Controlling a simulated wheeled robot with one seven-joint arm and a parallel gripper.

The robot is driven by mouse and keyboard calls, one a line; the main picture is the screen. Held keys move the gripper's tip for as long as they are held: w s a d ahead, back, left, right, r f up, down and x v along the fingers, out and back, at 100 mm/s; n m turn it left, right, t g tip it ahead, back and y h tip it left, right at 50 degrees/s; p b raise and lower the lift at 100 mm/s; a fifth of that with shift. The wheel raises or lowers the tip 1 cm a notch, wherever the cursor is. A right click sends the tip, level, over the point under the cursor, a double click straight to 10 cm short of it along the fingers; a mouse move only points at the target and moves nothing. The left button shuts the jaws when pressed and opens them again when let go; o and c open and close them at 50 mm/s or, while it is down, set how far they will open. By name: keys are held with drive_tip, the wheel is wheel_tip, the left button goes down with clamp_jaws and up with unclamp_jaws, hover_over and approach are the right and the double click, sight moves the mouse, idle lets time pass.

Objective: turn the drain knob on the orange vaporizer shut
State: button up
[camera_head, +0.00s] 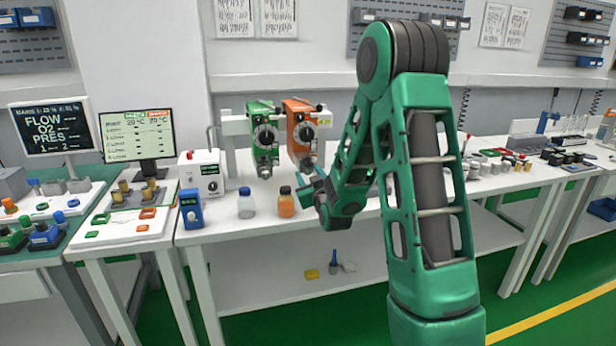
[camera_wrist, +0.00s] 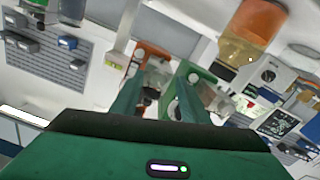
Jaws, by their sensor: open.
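The orange vaporizer (camera_head: 299,128) hangs on a rail at the back of the white bench, right of a green vaporizer (camera_head: 262,138). Its large round dial faces forward, and a small grey knob (camera_head: 307,163) shows at its lower front. My gripper (camera_head: 304,186) is just below and in front of that knob, apart from it as far as I can tell. In the wrist view my gripper (camera_wrist: 158,98) has its fingers spread, with grey parts between them. An orange edge (camera_wrist: 152,49) shows beyond the fingers. Whether the drain knob is between the fingers is unclear.
A blue device (camera_head: 191,208) and a white box (camera_head: 201,174) are further left. My forearm hides the bench's middle.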

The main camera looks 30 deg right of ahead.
clamp_jaws()
drive_tip(key=shift+f+m, duration=0.1)
drive_tip(key=shift+m, duration=0.2)
drive_tip(key=shift+m+y, duration=0.3)
drive_tip(key=shift+m, duration=2.1)
drive_tip(key=shift+a, duration=0.1)
unclamp_jaws()
